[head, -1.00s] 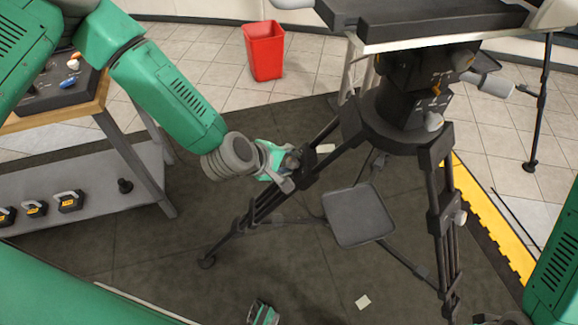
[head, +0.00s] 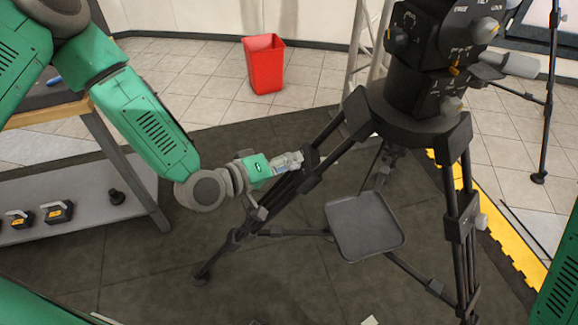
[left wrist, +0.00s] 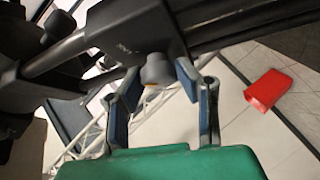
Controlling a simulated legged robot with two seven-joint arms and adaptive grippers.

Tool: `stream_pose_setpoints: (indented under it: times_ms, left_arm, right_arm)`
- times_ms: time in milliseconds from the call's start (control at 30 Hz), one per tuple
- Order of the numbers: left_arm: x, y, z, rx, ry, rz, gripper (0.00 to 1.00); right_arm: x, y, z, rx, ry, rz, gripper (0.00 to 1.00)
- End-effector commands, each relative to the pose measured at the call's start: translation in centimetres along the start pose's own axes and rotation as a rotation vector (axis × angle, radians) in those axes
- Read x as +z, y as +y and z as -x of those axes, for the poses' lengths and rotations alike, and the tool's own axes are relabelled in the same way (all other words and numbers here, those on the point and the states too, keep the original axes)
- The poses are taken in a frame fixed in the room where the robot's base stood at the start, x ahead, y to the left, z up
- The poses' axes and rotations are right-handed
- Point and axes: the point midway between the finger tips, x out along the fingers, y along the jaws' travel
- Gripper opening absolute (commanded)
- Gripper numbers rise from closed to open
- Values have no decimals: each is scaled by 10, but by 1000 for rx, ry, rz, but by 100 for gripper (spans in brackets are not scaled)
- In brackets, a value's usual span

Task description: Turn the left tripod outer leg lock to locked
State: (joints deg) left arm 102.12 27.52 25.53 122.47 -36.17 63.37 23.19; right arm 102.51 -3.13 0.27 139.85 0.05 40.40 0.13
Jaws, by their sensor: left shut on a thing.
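The black tripod (head: 418,128) stands right of centre in the head view, its left leg (head: 265,210) slanting down to the left. My left gripper (head: 292,163) is at the upper part of that leg, coming from the left. In the left wrist view the grey round lock knob (left wrist: 157,72) sticks out of a dark leg clamp (left wrist: 138,35). My left gripper (left wrist: 160,82) has its two blue-padded fingers on either side of the knob and is shut on it. In the head view the gripper hides the knob. My right gripper is out of view.
A dark square tray (head: 365,225) sits between the tripod legs. Another leg carries a similar light knob (head: 481,221). A red bin (head: 264,64) stands behind on the tiles. A shelf cart (head: 90,185) is at the left. The dark mat between cart and tripod is clear.

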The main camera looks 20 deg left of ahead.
Motion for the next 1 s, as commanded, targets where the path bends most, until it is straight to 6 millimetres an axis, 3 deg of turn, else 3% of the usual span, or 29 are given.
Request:
stream_pose_setpoints:
  times_ms: [767, 800, 833, 1000]
  left_arm:
    - [5, -6, 2, 43, -15, -79, 0]
    - [5, -6, 2, 42, -15, -79, 39]
    - [5, -6, 2, 43, -14, -79, 49]
    - [3, -4, 1, 48, -9, -80, 49]
  right_arm:
    - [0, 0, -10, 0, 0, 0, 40]
    - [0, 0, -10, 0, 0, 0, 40]
    - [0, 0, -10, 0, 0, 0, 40]
    - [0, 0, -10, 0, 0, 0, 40]
